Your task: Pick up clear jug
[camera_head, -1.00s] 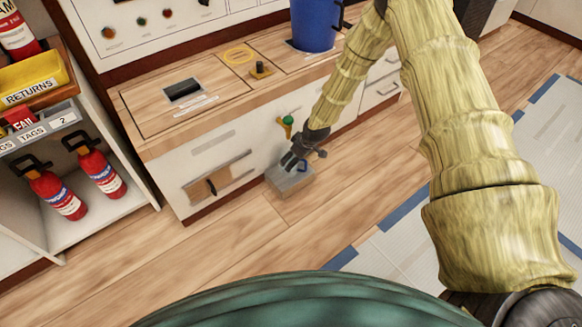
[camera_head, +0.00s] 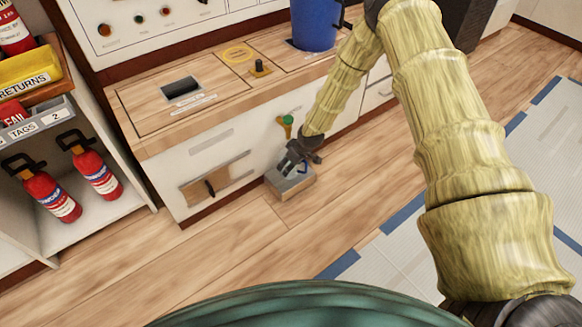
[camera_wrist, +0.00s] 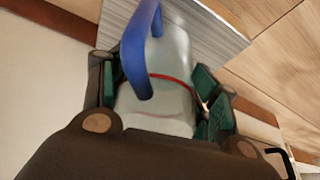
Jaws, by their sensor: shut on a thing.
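The clear jug (camera_wrist: 165,100) is a pale, translucent vessel with a blue handle (camera_wrist: 137,52) and a thin red band. It fills the space between the fingers of my gripper (camera_wrist: 160,103) in the wrist view, with a dark green pad against each side. In the head view my gripper (camera_head: 289,163) is low in front of the counter, just above a grey block (camera_head: 293,186) on the floor. I cannot tell whether the jug still touches the block.
The wooden counter (camera_head: 150,98) with drawers stands right behind my gripper; a green-topped knob (camera_head: 286,121) juts from its front. A blue bin (camera_head: 314,25) stands on top. Fire extinguishers (camera_head: 97,174) sit in a shelf at left. The wooden floor in front is clear.

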